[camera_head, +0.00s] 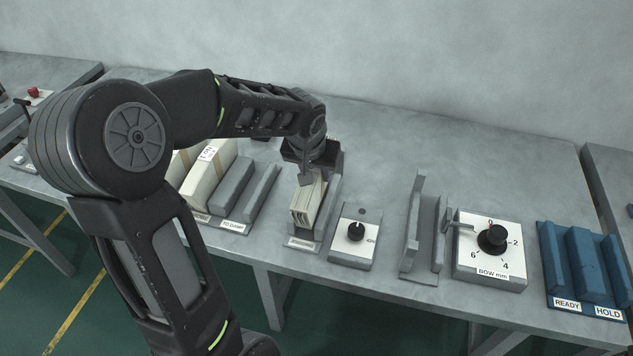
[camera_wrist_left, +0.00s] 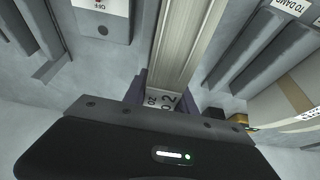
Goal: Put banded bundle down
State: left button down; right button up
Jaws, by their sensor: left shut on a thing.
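The bundle (camera_head: 304,204) is a stack of thin pale sheets standing on edge in a grey holder (camera_head: 331,207) near the middle of the table. My left gripper (camera_head: 307,176) reaches down over its far end and is shut on it. In the left wrist view the bundle (camera_wrist_left: 186,45) runs up from between the jaws of my left gripper (camera_wrist_left: 163,92). A printed label (camera_wrist_left: 165,101) shows at its near end. I cannot make out a band on it. Whether its underside rests on the holder floor is hidden. My right gripper is not in view.
Left of the holder stand the TO DAMP rack (camera_head: 262,188) with empty slots and a labelled cream bundle (camera_head: 208,170). Right of it are a knob box (camera_head: 355,236), an upright grey fixture (camera_head: 426,235), the BOW mm dial box (camera_head: 490,247) and the blue READY/HOLD rack (camera_head: 582,265).

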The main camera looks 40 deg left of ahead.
aim_at(313, 170)
pick_arm(q)
jog(key=shift+f, duration=1.8)
jog(key=shift+f, duration=0.1)
jog(key=c, duration=1)
grip_release()
jog(key=shift+r, duration=0.25)
jog(key=v, duration=1.1)
jog(key=shift+s+d+r, duration=0.15)
jog(key=shift+s+r, duration=0.1)
